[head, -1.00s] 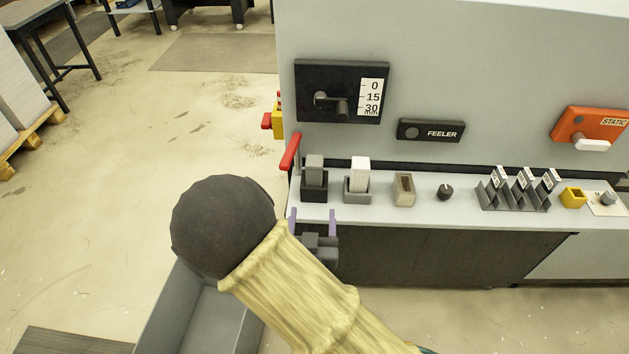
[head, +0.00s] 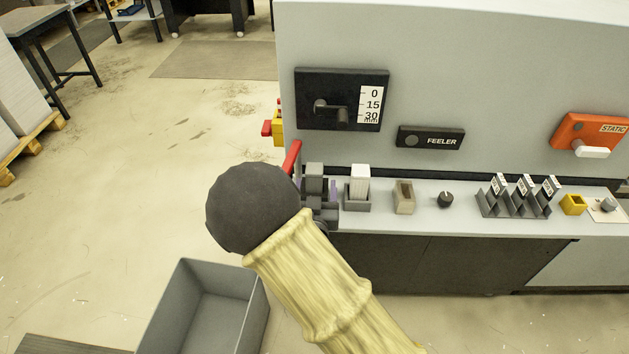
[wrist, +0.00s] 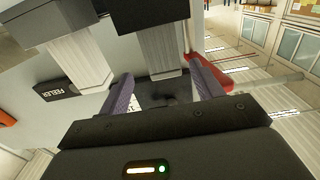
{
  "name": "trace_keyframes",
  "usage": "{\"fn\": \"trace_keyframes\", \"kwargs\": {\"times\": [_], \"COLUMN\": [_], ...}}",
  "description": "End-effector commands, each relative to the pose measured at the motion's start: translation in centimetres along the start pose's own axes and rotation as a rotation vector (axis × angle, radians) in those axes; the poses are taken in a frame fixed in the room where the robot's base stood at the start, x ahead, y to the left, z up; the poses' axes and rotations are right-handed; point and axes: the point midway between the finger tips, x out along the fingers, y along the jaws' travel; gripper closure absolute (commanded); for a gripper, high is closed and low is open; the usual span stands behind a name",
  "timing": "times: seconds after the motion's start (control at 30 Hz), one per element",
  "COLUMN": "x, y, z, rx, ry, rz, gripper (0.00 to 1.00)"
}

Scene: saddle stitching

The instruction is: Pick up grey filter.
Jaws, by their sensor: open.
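The grey filter (head: 315,170) is a flat upright block in a black holder at the left end of the machine's shelf. It also shows in the wrist view (wrist: 163,50), upside down, with the black holder (wrist: 148,12) above it in the picture. My gripper (head: 318,188) is open, its two purple fingers pointing toward the filter. In the wrist view the fingertips (wrist: 160,68) lie to the left and right of the filter's free end, with gaps. I cannot tell how deep the filter is between them. My gripper hides most of the holder in the head view.
A white filter (head: 360,180) in a grey holder (head: 357,201) stands close on the right. A red lever (head: 291,157) is just left. Farther right are a beige block (head: 404,196), a black knob (head: 446,199) and a card rack (head: 512,208). A grey bin (head: 185,285) is below left.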

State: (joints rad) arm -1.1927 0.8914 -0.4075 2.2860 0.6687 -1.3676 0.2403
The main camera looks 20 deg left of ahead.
Motion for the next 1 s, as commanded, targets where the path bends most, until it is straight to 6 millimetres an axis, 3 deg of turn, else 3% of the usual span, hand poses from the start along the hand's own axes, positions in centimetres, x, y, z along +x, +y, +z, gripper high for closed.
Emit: {"fn": "trace_keyframes", "kwargs": {"times": [0.3, 0.7, 1.0], "x": [0.2, 4.9, 5.2], "y": [-0.1, -0.5, -0.6], "z": [-0.1, -0.5, -0.3], "rx": [0.0, 0.0, 0.0], "ry": [0.001, 0.0, 0.0], "rz": [0.0, 0.001, 0.0], "gripper": [0.35, 0.35, 0.35]}}
